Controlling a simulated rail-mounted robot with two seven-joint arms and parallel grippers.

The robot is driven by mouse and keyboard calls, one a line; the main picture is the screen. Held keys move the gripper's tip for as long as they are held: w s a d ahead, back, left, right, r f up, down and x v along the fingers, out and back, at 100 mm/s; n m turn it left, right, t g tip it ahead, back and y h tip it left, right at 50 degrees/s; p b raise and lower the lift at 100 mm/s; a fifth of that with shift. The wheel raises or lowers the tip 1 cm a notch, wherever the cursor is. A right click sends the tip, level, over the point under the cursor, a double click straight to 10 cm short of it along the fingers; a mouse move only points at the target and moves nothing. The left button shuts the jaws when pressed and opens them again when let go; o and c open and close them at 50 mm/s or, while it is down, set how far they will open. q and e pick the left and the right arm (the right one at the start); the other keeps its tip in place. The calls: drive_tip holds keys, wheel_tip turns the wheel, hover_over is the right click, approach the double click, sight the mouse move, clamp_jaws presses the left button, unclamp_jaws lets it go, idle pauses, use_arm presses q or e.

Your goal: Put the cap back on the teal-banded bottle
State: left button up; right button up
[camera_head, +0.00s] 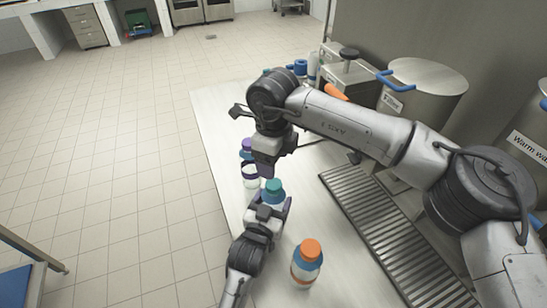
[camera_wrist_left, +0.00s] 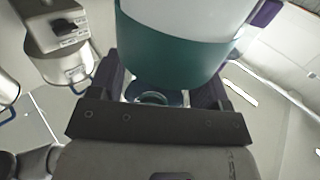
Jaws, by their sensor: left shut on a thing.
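The teal-banded bottle (camera_head: 274,197) stands at the table's left side, with a teal piece on top. In the left wrist view its white body and teal band (camera_wrist_left: 170,55) fill the top middle. My left gripper (camera_head: 268,211) is shut on this bottle from the near side, its dark fingers at either side. My right gripper (camera_head: 268,168) hangs pointing down just beyond and above the bottle's top. I cannot tell from here whether it is open or holds anything, or whether the teal top piece is seated fully.
An orange-capped bottle (camera_head: 307,263) stands nearer on the table (camera_head: 235,125). A purple-topped bottle (camera_head: 246,147) and a white one with a purple ring (camera_head: 250,181) stand beyond. A slotted drain grate (camera_head: 370,225) and steel pots (camera_head: 425,85) lie to the right.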

sight(274, 183)
drive_tip(key=n, duration=1.8)
drive_tip(key=shift+n, duration=0.4)
drive_tip(key=shift+f, duration=4)
